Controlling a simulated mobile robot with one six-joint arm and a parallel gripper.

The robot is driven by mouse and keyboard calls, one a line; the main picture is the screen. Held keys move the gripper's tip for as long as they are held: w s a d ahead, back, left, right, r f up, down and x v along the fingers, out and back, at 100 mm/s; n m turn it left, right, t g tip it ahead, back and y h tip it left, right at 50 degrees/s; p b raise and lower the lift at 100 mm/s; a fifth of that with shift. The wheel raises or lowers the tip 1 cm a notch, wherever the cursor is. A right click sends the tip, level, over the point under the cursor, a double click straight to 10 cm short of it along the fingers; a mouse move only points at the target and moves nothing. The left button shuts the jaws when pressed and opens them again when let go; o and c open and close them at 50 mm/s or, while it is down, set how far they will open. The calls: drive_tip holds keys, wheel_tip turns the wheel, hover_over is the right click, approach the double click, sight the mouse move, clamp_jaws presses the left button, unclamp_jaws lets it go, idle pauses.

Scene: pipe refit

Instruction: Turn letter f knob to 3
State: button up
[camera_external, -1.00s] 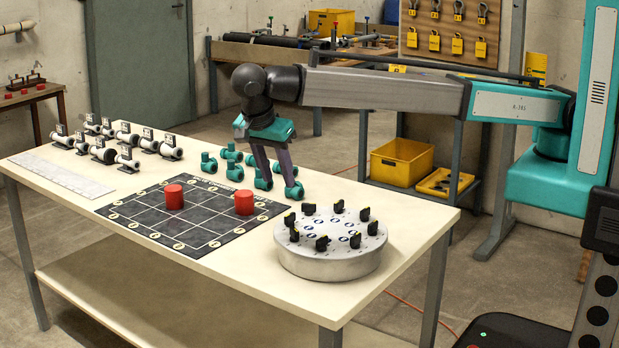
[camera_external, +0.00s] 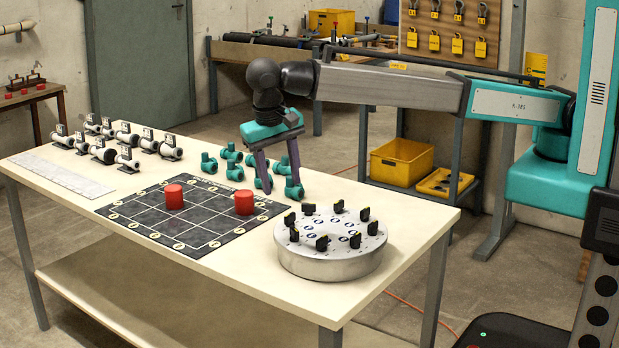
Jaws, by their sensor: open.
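A round grey metal drum (camera_external: 330,265) stands at the right front of the table. Several black knobs with yellow marks stand in a ring on its top, among them one at the front (camera_external: 322,243). The letters are too small to read, so I cannot tell which knob is f or where it points. My gripper (camera_external: 280,190) hangs over the back of the table, behind and to the left of the drum, pointing down. Its two fingers are apart and nothing shows between them. The fingertips are close to some teal pipe fittings; I cannot tell if they touch.
Several teal fittings (camera_external: 234,171) stand near the gripper. Two red cylinders (camera_external: 174,197) (camera_external: 244,202) stand on a black grid mat (camera_external: 130,211). White-and-black valves (camera_external: 127,158) and a pale strip (camera_external: 58,176) lie at the left. The table's front edge is clear.

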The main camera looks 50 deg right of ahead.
drive_tip(key=n, duration=0.2)
wheel_tip(320, 180, up, 3)
drive_tip(key=n+y+b, duration=0.2)
drive_tip(key=n+y, duration=0.1)
drive_tip(key=n, duration=0.1)
hover_over(290, 214)
drive_tip(key=shift+f+p, duration=0.15)
drive_tip(key=shift+p, duration=0.15)
drive_tip(key=shift+f+p, duration=1.75)
drive_tip(key=shift+f, duration=4.95)
drive_tip(key=shift+c, duration=0.5)
